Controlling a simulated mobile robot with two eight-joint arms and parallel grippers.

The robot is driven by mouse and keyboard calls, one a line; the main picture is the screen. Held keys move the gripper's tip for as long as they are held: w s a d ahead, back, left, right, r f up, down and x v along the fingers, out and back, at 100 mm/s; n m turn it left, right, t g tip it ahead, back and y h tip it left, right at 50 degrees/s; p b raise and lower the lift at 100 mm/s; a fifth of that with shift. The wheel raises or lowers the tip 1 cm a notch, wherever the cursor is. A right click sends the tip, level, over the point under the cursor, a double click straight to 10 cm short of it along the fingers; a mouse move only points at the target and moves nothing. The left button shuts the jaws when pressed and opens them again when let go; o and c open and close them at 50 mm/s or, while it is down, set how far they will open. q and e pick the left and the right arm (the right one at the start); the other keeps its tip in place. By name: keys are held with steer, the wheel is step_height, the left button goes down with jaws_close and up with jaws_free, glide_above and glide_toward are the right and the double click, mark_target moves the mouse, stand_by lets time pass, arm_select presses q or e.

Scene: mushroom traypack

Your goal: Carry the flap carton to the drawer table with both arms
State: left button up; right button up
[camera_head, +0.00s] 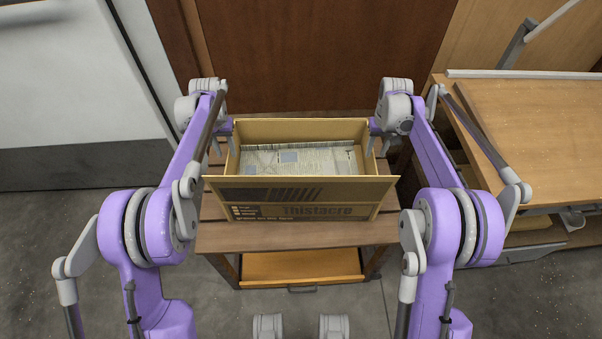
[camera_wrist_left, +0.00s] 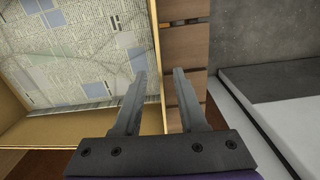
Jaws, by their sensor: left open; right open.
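The open cardboard flap carton (camera_head: 300,202) stands on a slatted wooden table (camera_head: 215,238), its front flap folded outward toward me. Printed newspaper-like sheet lies on its floor. My left gripper (camera_head: 226,145) is at the carton's left wall and my right gripper (camera_head: 383,148) at its right wall. In the left wrist view, the left gripper's fingers (camera_wrist_left: 160,85) are apart, one over the carton's inside and one outside, with the wall edge (camera_wrist_left: 155,50) between them. The right gripper's fingertips are small and partly hidden by the carton.
Under the slatted top is an orange-brown panel (camera_head: 300,266) with a handle. A wooden desk (camera_head: 545,125) with an opening below its top stands at the right. A white cabinet (camera_head: 70,90) is at the left, a brown door (camera_head: 310,50) behind. Grey floor shows between them.

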mark_target(232, 168)
arm_select(q)
step_height(232, 168, down, 9)
steer(key=shift+f, duration=0.2)
arm_select(e)
step_height(232, 168, down, 9)
steer(key=shift+f, duration=0.2)
arm_select(q)
jaws_close()
arm_select(e)
jaws_close()
stand_by(0.7)
